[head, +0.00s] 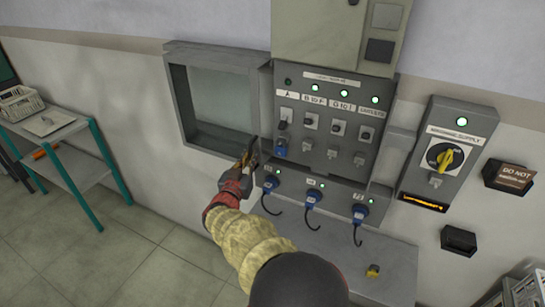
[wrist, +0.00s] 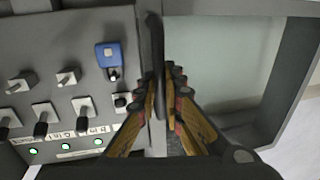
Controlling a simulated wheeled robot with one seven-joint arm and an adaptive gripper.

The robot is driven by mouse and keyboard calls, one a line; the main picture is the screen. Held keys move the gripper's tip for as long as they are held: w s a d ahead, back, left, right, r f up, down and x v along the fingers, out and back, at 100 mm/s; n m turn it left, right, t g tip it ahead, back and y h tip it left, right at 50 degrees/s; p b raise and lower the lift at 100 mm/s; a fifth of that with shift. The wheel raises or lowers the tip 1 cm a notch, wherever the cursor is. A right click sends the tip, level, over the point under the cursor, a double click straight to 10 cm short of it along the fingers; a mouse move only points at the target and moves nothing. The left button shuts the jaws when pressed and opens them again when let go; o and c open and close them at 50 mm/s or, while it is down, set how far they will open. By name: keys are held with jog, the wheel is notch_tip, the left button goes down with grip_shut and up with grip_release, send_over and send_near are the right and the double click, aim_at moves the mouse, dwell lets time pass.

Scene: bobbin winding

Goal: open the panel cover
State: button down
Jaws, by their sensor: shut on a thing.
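The panel cover (head: 174,112) is a grey frame with a pale see-through pane, standing out to the left of the switch panel (head: 357,165). The panel face with its switches is uncovered. In the wrist view the cover (wrist: 293,75) fills the right side, and the panel (wrist: 60,95) the left. My gripper (head: 250,154) is at the cover's lower right, near the panel's left edge. In the wrist view my gripper's fingers (wrist: 163,98) close around a thin dark upright piece at the cover's edge. Its exact contact is partly hidden by the fingers.
Blue plugs (head: 313,196) with hanging black cables stick out below the panel. A yellow rotary switch box (head: 481,150) is on the right wall. A grey ledge (head: 325,250) lies below the panel. A teal-legged shelf (head: 85,165) stands at far left, with clear floor between.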

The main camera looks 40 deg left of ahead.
jog(key=shift+s+a+p, duration=0.25)
jog(key=shift+a, duration=0.8)
jog(key=shift+s+a+p, duration=0.25)
jog(key=shift+a+p, duration=0.05)
jog(key=shift+a, duration=0.7)
jog(key=shift+s+a+p, duration=0.25)
jog(key=shift+a, duration=0.8)
jog(key=c, duration=2)
grip_release()
jog(key=shift+c, duration=0.2)
jog(key=shift+o, duration=0.4)
jog(key=v, duration=1.2)
